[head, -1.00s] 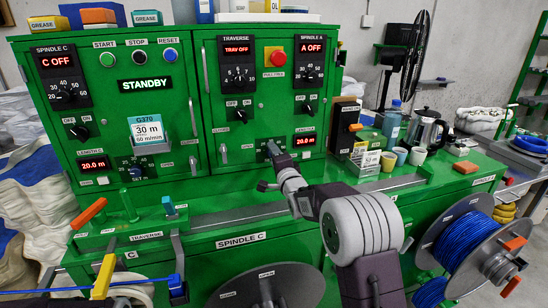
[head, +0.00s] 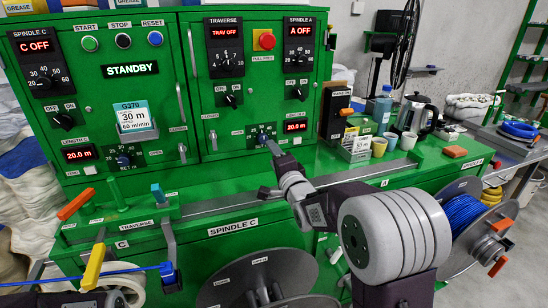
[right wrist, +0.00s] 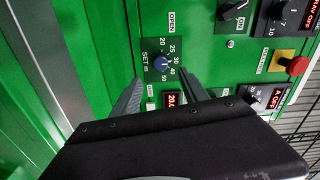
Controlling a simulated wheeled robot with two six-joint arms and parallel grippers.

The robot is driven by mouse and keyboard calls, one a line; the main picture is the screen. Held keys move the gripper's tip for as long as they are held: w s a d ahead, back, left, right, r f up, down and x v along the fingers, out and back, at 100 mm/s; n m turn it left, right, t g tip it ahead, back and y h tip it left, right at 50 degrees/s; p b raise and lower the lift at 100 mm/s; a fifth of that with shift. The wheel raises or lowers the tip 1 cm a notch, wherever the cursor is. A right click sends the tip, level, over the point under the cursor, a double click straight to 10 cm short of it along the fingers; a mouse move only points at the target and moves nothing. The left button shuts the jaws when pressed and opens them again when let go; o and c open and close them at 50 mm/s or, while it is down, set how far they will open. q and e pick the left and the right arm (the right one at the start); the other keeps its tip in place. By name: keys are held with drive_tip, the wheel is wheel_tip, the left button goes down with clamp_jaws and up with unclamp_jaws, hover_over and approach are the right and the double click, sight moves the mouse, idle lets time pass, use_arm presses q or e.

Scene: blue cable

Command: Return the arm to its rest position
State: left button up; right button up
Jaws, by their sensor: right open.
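My right arm comes in from the lower right of the head view. Its gripper (head: 271,147) is in front of the right length dial (head: 262,135) on the green control panel (head: 208,140). In the right wrist view the gripper (right wrist: 161,77) is open, with its two fingers apart on either side below the blue dial knob (right wrist: 162,64). Nothing shows between the fingers, and the knob appears clear of them. My left gripper is not in view.
A metal rail (head: 330,180) runs along the bench front under my right arm. Cups (head: 379,147) and a kettle (head: 418,117) stand on the bench to the right. A blue cable reel (head: 465,215) is at the far right. The spindle C reel (head: 240,275) is below.

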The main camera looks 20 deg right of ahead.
drive_tip(key=s+a+r+g+p, duration=0.25)
drive_tip(key=r+p, duration=0.25)
drive_tip(key=p, duration=0.3)
drive_tip(key=s+f+n+g+p, duration=0.1)
drive_tip(key=s+f+n+g, duration=0.6)
drive_tip(key=s+f, duration=0.4)
drive_tip(key=s+f+n+g, duration=0.7)
drive_tip(key=s+f, duration=0.3)
drive_tip(key=s, duration=0.7)
drive_tip(key=shift+s+d+f+n+p, duration=0.15)
drive_tip(key=shift+s+f+n+p, duration=0.25)
drive_tip(key=shift+n, duration=0.3)
